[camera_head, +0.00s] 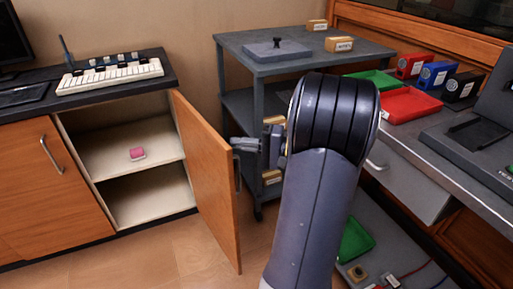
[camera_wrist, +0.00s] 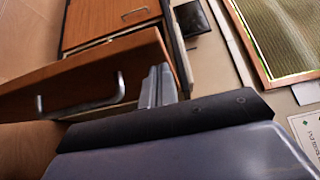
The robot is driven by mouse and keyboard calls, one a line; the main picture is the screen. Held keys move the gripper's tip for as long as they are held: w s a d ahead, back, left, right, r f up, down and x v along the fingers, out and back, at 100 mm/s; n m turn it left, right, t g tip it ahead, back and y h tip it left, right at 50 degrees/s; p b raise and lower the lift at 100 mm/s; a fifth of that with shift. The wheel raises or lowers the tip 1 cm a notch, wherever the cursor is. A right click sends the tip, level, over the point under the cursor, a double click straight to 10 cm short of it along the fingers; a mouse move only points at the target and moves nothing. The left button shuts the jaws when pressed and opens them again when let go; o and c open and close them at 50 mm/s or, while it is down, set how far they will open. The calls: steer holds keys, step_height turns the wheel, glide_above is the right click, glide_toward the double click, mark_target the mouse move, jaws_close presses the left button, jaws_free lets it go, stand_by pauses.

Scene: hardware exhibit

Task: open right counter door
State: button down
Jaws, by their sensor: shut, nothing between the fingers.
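The right counter door (camera_head: 207,178) is a brown wooden panel that stands swung well open, out from the counter. Its metal handle (camera_head: 238,172) is on the outer face near the free edge. The door also shows in the wrist view (camera_wrist: 95,72), with its handle (camera_wrist: 85,108) below. My gripper (camera_head: 236,144) is shut and empty, at the upper part of the door on its outer side, above the handle. In the wrist view the closed fingers (camera_wrist: 158,76) are beside the door's end. I cannot tell whether they touch it. My arm hides part of the scene behind.
The open compartment holds a shelf (camera_head: 115,155) with a small pink item (camera_head: 137,153). The left counter door (camera_head: 45,190) is closed. A grey cart (camera_head: 295,66) stands behind my arm, and a workbench (camera_head: 430,165) is at right. Some floor before the counter is clear.

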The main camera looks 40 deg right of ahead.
steer(key=shift+w+a, duration=0.3)
